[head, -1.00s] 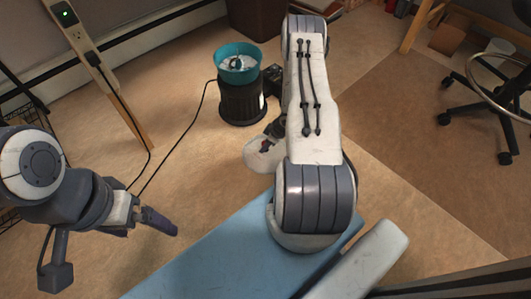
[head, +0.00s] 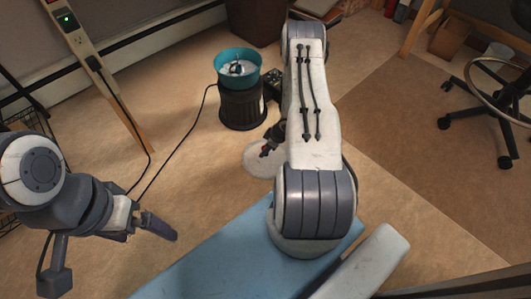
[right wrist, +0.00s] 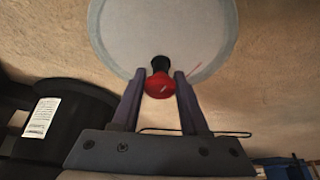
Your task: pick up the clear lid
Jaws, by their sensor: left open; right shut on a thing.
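The clear lid (head: 258,162) is a pale, see-through disc in the head view, partly hidden by my right arm. In the right wrist view the lid (right wrist: 165,35) spreads beyond the fingertips, with a red and black knob (right wrist: 159,82) at its near edge. My right gripper (right wrist: 160,80) is shut on this knob, one finger on each side. It also shows small and dark beside my right arm in the head view (head: 268,146). My left gripper (head: 160,230) is open and empty over the floor at the left, far from the lid.
A teal bowl (head: 238,72) with pale contents and a dark centre post sits on a black cylindrical base (head: 242,106). A black cable runs from it to a power strip (head: 75,35) on a wooden post. A wheeled chair (head: 480,100) stands right; floor between is clear.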

